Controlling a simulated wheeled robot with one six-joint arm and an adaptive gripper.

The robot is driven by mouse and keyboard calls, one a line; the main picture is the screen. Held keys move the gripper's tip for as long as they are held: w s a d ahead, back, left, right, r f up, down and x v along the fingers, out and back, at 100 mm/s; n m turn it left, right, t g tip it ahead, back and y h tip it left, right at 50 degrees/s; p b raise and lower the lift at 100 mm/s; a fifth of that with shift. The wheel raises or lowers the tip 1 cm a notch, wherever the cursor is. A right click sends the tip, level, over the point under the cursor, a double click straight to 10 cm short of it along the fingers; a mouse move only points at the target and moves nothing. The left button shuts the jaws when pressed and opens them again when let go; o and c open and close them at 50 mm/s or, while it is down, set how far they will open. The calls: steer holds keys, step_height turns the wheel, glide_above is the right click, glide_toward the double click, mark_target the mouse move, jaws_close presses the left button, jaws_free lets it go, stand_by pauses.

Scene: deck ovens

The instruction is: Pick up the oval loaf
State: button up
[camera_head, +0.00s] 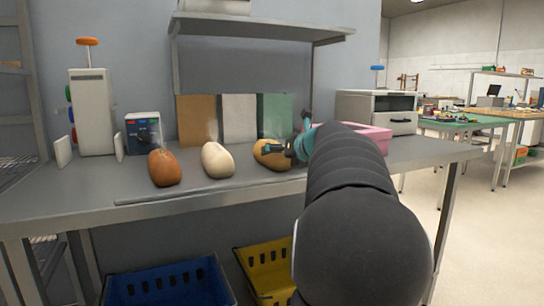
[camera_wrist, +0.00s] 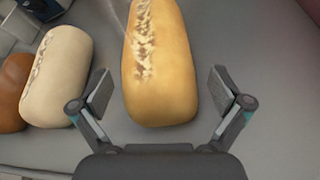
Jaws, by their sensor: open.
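Three oval-shaped loaves lie in a row on the grey steel table; I cannot tell by name which is the oval loaf. The golden loaf (camera_head: 264,154) is at the right, with a pale split along its top. A cream loaf (camera_head: 217,160) is in the middle and a brown loaf (camera_head: 164,168) at the left. My gripper (camera_head: 288,149) is at the golden loaf and partly hides it. In the wrist view my gripper (camera_wrist: 160,92) is open, with the near end of the golden loaf (camera_wrist: 165,85) between its fingers and a gap each side.
A small dark box (camera_head: 143,133) and a white machine (camera_head: 92,112) stand at the table's left. Boards lean behind the loaves under a shelf (camera_head: 260,27). Blue and yellow crates sit below.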

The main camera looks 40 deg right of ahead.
steer(key=shift+x, duration=1.1)
steer(key=c, duration=1.3)
steer(key=shift+c, duration=0.4)
steer(key=shift+r, duration=0.1)
